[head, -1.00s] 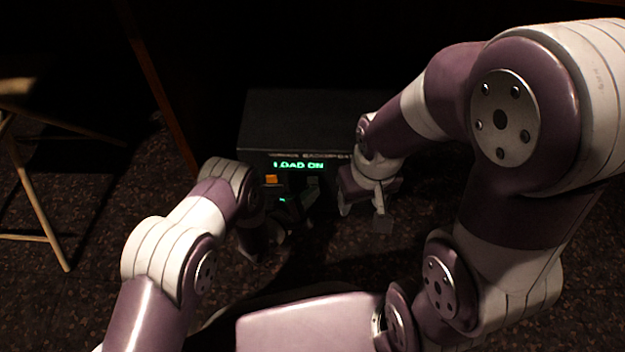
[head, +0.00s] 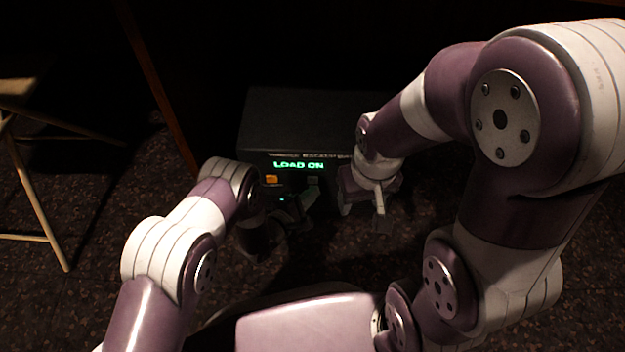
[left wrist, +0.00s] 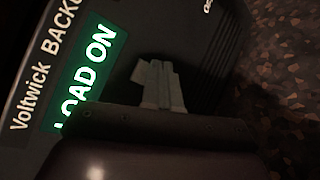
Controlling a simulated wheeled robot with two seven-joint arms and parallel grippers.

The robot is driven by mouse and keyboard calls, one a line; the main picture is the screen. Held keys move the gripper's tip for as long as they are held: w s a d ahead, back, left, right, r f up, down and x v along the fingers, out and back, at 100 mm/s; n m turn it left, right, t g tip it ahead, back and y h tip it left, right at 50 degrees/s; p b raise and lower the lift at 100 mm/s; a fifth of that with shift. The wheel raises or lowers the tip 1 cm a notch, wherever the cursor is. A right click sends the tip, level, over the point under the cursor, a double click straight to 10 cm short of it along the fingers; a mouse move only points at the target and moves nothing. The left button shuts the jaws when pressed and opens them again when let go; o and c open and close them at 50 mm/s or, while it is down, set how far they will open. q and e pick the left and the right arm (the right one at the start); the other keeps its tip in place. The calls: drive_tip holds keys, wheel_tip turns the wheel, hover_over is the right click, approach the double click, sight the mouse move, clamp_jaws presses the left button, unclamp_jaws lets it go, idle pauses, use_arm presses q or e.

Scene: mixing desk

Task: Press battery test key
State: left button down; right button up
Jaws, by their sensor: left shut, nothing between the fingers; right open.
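The dark backup power box (head: 300,125) stands on the floor ahead of me. Its front carries a green display (head: 298,165) reading "LOAD ON", an orange key (head: 271,179) and a dark grey key (head: 313,180). No label on either key is readable, so I cannot tell which is battery test. My left gripper (head: 308,198) is low in front of the box, just below the grey key. In the left wrist view its fingers (left wrist: 158,84) are shut and empty, over the dark front beside the display (left wrist: 85,75). Contact is unclear. My right gripper (head: 381,215) is open, right of the box.
A wooden folding stand (head: 35,190) is at the far left. A thin reddish-brown post (head: 160,90) slants down beside the box. The speckled carpet (head: 110,210) is clear between stand and box. Surroundings are very dark.

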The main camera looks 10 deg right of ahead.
use_arm(q)
drive_tip(key=shift+w, duration=0.1)
drive_tip(key=shift+w+d, duration=0.1)
drive_tip(key=shift+w, duration=0.2)
drive_tip(key=shift+w+d+b, duration=0.1)
drive_tip(key=shift+w+b, duration=0.25)
drive_tip(key=shift+w, duration=0.05)
idle(0.5)
drive_tip(key=shift+s, duration=0.1)
drive_tip(key=shift+s+a+p, duration=0.2)
drive_tip(key=shift+s+p, duration=0.3)
drive_tip(key=shift+s, duration=0.2)
drive_tip(key=s+p, duration=0.1)
drive_tip(key=s, duration=0.1)
drive_tip(key=s+a+p, duration=0.1)
drive_tip(key=s, duration=0.1)
drive_tip(key=shift+s+a, duration=0.2)
drive_tip(key=shift+s, duration=0.2)
